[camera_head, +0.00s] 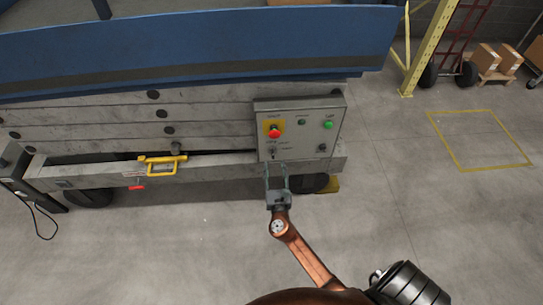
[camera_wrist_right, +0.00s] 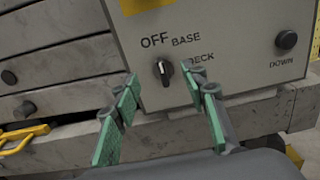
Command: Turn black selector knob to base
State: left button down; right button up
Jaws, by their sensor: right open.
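The black selector knob (camera_wrist_right: 163,71) sits on the lower left of the grey control panel (camera_head: 302,145), under the labels OFF, BASE and DECK. Its white pointer line shows on its face, tilted slightly; the exact setting is hard to tell. In the head view the knob (camera_head: 273,154) is small, just above my right gripper (camera_head: 276,172). In the right wrist view my right gripper (camera_wrist_right: 167,88) is open, its green-padded fingers apart on either side of the knob and nearer the camera. No contact with the knob shows. My left gripper is not in view.
The panel carries a red emergency button (camera_head: 274,131) on yellow, a green button (camera_head: 327,125) and a black DOWN knob (camera_wrist_right: 286,39). A yellow handle (camera_head: 162,165) is on the lift frame to the left.

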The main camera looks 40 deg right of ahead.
aim_at(273, 154)
jog(key=b+x, duration=0.1)
jog(key=x, duration=0.4)
jog(key=shift+w+f, duration=0.15)
jog(key=shift+w, duration=0.05)
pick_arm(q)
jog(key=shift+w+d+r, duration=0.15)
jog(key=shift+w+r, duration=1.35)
pick_arm(e)
jog(key=shift+x, duration=0.85)
jog(key=shift+s, duration=0.1)
grip_shut()
